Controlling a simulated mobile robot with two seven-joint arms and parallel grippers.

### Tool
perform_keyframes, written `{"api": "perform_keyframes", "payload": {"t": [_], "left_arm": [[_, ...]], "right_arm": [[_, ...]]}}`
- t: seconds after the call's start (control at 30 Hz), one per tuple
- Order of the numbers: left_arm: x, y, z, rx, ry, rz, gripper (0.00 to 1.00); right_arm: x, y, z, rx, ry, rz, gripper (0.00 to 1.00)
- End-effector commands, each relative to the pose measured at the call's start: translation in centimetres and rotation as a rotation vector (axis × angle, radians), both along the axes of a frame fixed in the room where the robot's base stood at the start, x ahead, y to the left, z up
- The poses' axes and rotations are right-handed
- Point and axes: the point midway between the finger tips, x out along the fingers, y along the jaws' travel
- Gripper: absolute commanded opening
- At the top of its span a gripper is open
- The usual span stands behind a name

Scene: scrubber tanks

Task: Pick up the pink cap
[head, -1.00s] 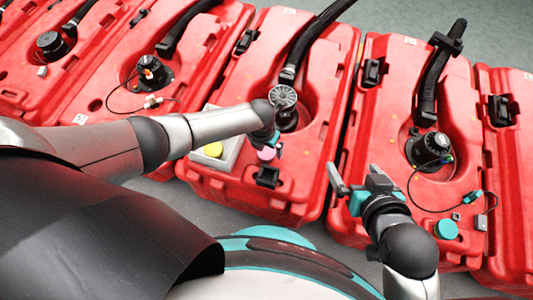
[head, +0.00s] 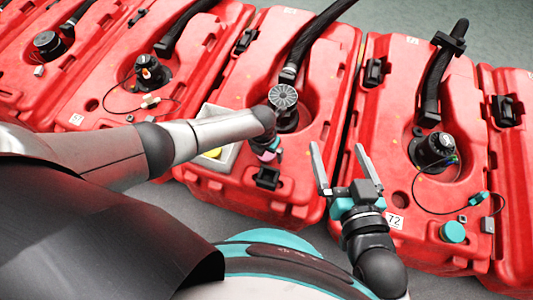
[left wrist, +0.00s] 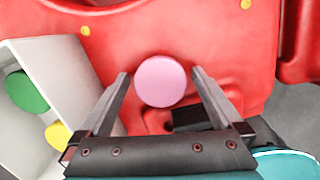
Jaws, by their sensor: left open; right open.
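The pink cap (left wrist: 160,85) is a round, flat-topped disc on the red tank (left wrist: 225,30) in the left wrist view. My left gripper (left wrist: 160,74) is open, with one finger on each side of the cap and a gap visible at both sides. I cannot tell how far the fingertips are above the tank. In the head view my left gripper (head: 267,151) hides most of the cap. My right gripper (head: 340,148) is open and empty, its fingers pointing away from me, in front of the gap between two tanks.
A grey tray (left wrist: 62,85) beside the pink cap holds a green cap (left wrist: 27,91) and a yellow cap (left wrist: 58,134). A black latch (head: 267,178) is close to my left gripper. A teal cap (head: 453,232) sits on the right tank. Black hoses (head: 318,40) rise from the tanks.

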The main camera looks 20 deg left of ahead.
Motion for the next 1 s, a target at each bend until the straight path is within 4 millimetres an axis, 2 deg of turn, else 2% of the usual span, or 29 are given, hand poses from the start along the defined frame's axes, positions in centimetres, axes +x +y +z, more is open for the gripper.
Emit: {"api": "perform_keyframes", "payload": {"t": [0.2,0.8,0.9,0.93,0.97,1.0], "left_arm": [[0.03,-0.03,0.03,0.000,-0.001,0.000,0.98],[0.00,-0.02,0.02,0.000,0.000,0.000,0.30],[-0.01,-0.02,0.02,0.000,0.000,0.000,0.20],[0.00,-0.03,0.03,0.000,0.000,0.000,0.20],[0.00,-0.02,0.03,0.000,0.000,0.000,0.12],[0.00,-0.02,0.02,0.000,0.000,0.000,0.11]], "right_arm": [[-0.02,0.02,0.01,0.000,0.000,0.000,1.00],[-0.03,0.02,-0.04,-0.001,0.003,0.000,1.00],[-0.03,0.01,-0.04,-0.001,0.003,0.000,1.00],[-0.03,0.01,-0.04,-0.001,0.003,0.000,1.00],[-0.03,0.01,-0.04,-0.001,0.003,0.000,1.00],[-0.03,0.01,-0.04,-0.001,0.003,0.000,1.00]]}}
